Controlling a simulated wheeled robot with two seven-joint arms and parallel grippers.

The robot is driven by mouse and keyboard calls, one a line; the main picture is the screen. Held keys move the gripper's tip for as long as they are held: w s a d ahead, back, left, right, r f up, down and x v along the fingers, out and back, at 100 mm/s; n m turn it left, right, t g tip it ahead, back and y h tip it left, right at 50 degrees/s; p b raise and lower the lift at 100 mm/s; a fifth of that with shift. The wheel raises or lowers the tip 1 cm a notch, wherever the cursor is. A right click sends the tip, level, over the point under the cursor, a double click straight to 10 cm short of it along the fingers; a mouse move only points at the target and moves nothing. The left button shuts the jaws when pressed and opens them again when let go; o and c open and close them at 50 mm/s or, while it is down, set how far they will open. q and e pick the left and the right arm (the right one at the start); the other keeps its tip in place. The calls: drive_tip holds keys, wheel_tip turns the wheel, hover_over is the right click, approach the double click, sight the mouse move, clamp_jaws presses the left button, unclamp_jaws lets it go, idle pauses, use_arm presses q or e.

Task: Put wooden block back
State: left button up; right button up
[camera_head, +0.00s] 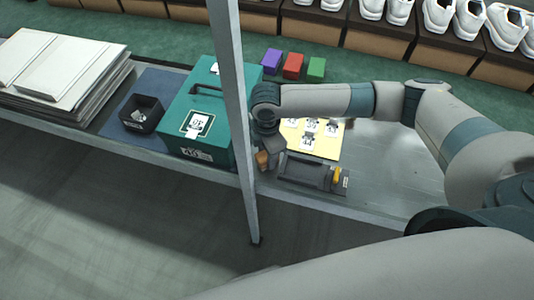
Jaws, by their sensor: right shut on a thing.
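My right gripper (264,152) points down at the near edge of the table, just right of a grey upright post. It is shut on a small orange-brown wooden block (262,161), which shows low at its tip. The post and the gripper hide part of the block, and I cannot tell whether it touches the table. A purple block (271,61), a red block (293,65) and a green block (316,69) stand in a row at the back of the table. My left gripper is not in view.
A dark grey device (308,172) with a yellow part lies just right of my right gripper. A yellow board (328,145) with white tags lies behind it. Left of the post (234,100) are a green box (218,95) and a black tray (141,123). Shoes line the back.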

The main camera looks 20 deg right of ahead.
sight(266, 154)
drive_tip(key=shift+f, duration=0.15)
drive_tip(key=shift+f, duration=0.1)
drive_tip(key=o, duration=0.9)
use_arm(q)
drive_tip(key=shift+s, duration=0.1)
use_arm(e)
wheel_tip(266, 154, up, 8)
drive_tip(key=shift+w+a+f+b, duration=0.1)
drive_tip(key=shift+b, duration=0.85)
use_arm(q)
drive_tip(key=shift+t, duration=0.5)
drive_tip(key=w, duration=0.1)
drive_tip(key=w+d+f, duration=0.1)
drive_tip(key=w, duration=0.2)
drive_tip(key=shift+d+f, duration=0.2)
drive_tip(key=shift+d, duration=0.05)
use_arm(e)
wheel_tip(266, 154, up, 4)
drive_tip(key=shift+r, duration=0.2)
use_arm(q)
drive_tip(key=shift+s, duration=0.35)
